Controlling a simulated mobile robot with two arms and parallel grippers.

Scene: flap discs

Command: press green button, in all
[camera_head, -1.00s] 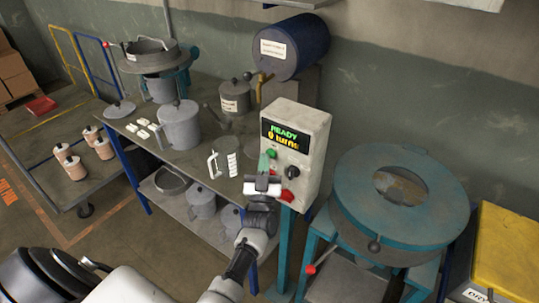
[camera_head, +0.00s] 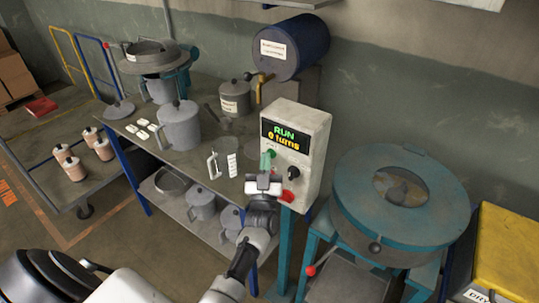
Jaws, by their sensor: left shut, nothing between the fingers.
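A light grey control box (camera_head: 312,135) stands on a teal post in the middle of the head view. Its display (camera_head: 285,135) reads "RUN" and "0 turns". The green button (camera_head: 271,153) is on the left of its front face, above my left gripper. My left gripper (camera_head: 265,178) is shut and empty, in front of the box's lower left part. Its tips are close to the green button; I cannot tell whether they touch it. A black knob (camera_head: 293,172) and a red button (camera_head: 287,195) are also on the box. My right gripper is not in view.
A teal round machine (camera_head: 402,200) with a lid opening stands right of the box. A bench (camera_head: 200,160) with cans is behind left. A blue drum (camera_head: 292,47) is above. A yellow-topped box (camera_head: 510,245) is at the far right.

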